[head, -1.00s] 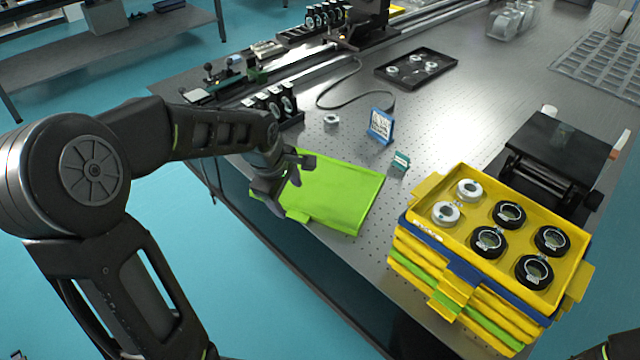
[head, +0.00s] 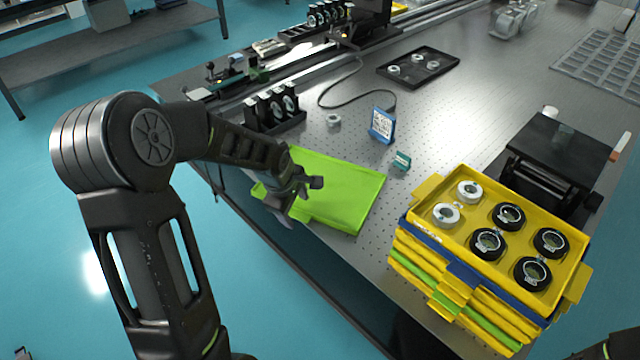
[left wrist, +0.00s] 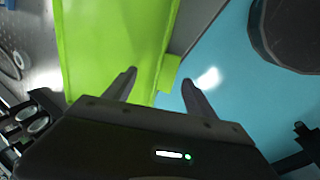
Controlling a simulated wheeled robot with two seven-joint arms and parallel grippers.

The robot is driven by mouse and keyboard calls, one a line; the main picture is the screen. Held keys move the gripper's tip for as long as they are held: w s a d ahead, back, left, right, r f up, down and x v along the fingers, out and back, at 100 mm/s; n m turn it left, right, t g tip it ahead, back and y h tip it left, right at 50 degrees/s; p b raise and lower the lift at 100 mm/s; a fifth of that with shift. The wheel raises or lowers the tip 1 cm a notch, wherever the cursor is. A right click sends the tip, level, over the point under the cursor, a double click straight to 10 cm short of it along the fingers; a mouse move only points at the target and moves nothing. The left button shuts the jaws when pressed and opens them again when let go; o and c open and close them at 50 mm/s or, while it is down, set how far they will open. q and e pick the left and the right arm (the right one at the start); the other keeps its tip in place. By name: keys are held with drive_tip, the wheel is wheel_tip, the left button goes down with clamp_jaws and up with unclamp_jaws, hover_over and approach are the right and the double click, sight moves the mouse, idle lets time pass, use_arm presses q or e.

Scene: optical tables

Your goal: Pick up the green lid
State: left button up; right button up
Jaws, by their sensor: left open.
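The green lid (head: 338,193) is a flat bright green rectangle lying on the near left edge of the perforated optical table. It has small tabs on its sides. My left gripper (head: 300,204) is at the lid's near left side in the head view, covering part of that edge. In the left wrist view the left gripper (left wrist: 158,84) is open and empty. One finger overlaps the green lid (left wrist: 112,45) and the other lies past its edge over the floor. A lid tab (left wrist: 168,73) shows between the fingers. I cannot tell whether they touch the lid. My right gripper is not seen.
A stack of yellow, blue and green trays (head: 425,222) holding ring-mounted optics stands at the right. A blue-framed card (head: 381,125) and a small teal block (head: 401,161) stand behind the lid. A black optics holder (head: 272,110) is at the back left. Floor lies beyond the near edge.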

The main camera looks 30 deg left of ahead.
use_arm(q)
drive_tip(key=shift+w+f, duration=0.1)
drive_tip(key=shift+f, duration=0.2)
idle(0.4)
drive_tip(key=c, duration=1.4)
drive_tip(key=shift+s+d+f, duration=0.1)
drive_tip(key=shift+s, duration=0.15)
